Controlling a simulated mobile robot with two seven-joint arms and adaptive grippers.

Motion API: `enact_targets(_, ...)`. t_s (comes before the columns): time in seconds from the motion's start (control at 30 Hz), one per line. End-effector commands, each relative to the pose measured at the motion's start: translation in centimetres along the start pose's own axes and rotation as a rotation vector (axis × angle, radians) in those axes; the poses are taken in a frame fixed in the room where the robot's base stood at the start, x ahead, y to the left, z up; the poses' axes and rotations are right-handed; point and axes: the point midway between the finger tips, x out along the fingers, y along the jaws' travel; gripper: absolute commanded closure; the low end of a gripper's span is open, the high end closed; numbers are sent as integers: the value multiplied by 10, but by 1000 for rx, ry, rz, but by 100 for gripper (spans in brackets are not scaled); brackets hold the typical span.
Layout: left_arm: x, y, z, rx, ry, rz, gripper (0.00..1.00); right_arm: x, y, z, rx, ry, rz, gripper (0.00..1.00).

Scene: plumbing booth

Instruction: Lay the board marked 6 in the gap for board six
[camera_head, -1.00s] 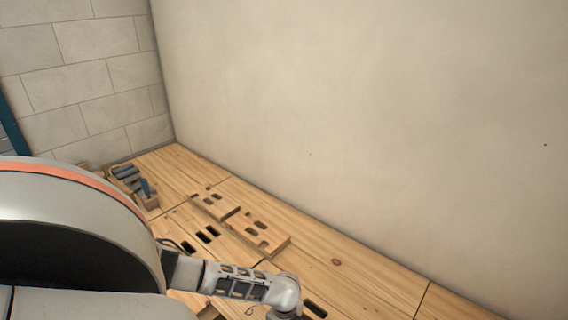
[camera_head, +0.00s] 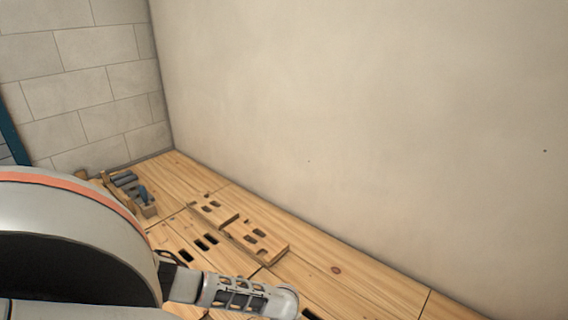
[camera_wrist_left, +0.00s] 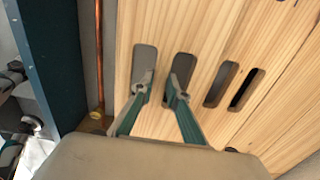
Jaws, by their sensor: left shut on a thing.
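In the left wrist view my left gripper (camera_wrist_left: 160,90) has its two fingers in neighbouring slots of a pale wooden board (camera_wrist_left: 161,50). It is shut on the wood between these slots. No number shows on this board, so I cannot tell whether it is board 6. I cannot tell how high it is held or where the gap for board six is. My right gripper is not in view.
Two slotted boards (camera_head: 262,247) (camera_head: 208,213) lie on the wooden floor near the wall. A box of tools (camera_head: 143,207) stands at the far left corner. The left wrist view shows a copper pipe (camera_wrist_left: 98,50) and a dark blue post (camera_wrist_left: 52,60) beside the wood.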

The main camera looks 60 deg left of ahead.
Motion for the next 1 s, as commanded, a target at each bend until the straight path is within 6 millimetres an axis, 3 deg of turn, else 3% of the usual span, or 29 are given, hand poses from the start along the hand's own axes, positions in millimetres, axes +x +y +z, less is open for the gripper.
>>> enact_targets(1.0,18,-2,0,-1,2,-4,100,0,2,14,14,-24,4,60)
